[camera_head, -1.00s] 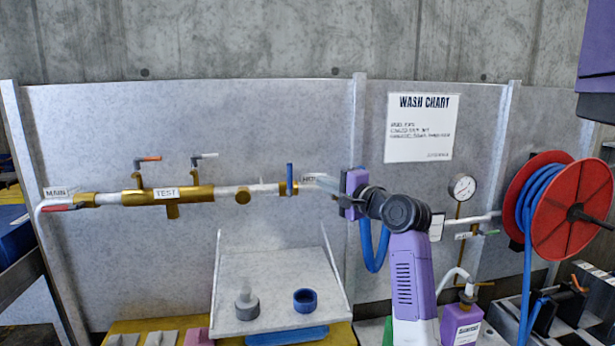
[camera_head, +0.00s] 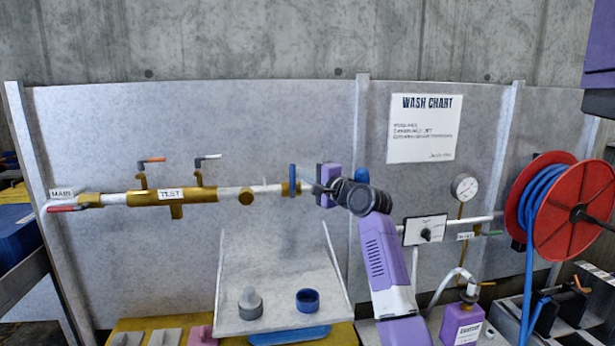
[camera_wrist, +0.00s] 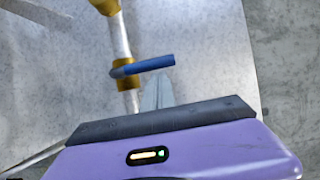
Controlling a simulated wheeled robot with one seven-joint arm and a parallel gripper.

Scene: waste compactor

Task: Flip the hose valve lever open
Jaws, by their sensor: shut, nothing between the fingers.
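The blue hose valve lever (camera_head: 292,179) stands upright on its brass valve, across the horizontal pipe. In the wrist view the blue lever (camera_wrist: 150,66) lies across the pipe just beyond my fingertips. My gripper (camera_head: 308,187) is shut and empty, just right of the lever. In the wrist view my gripper (camera_wrist: 158,92) shows its grey fingers together, pointing at the lever's handle. I cannot tell whether they touch it. The label beside this valve is hidden behind my gripper.
The pipe (camera_head: 232,193) runs along the grey wall, with orange-tipped (camera_head: 153,160) and white-tipped (camera_head: 208,157) levers left of the blue one. A tilted tray (camera_head: 270,323) with a blue ring (camera_head: 308,300) sits below. A red hose reel (camera_head: 575,215) stands right.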

